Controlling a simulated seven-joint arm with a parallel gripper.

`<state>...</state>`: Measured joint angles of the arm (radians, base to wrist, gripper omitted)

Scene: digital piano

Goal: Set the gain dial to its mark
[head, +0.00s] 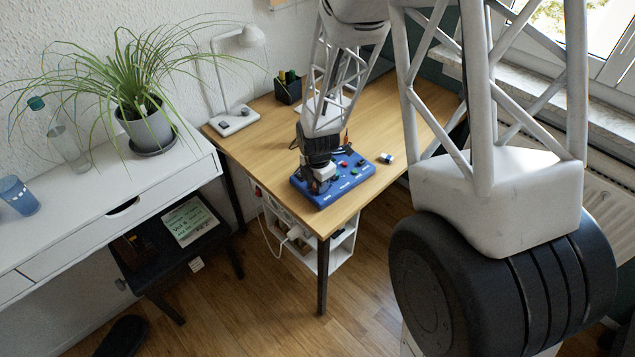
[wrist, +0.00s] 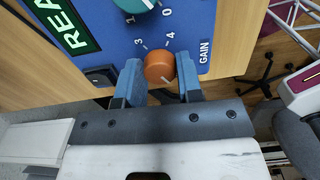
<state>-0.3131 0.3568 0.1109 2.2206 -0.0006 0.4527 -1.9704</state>
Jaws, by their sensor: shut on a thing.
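The gain dial (wrist: 157,66) is an orange round knob on a blue panel (wrist: 205,15), beside the printed word GAIN. A pale pointer line shows faintly on its lower right side. The printed numbers 3 and 4 are above it in the wrist view. My gripper (wrist: 159,70) has one blue finger on each side of the knob and is shut on it. In the head view, my gripper (head: 318,180) is down at the left part of the blue panel box (head: 349,182), and it hides the dial there.
A teal knob (wrist: 134,5) and a dark READ display (wrist: 62,20) are near the dial. The box sits on a wooden desk (head: 270,150) close to its front edge.

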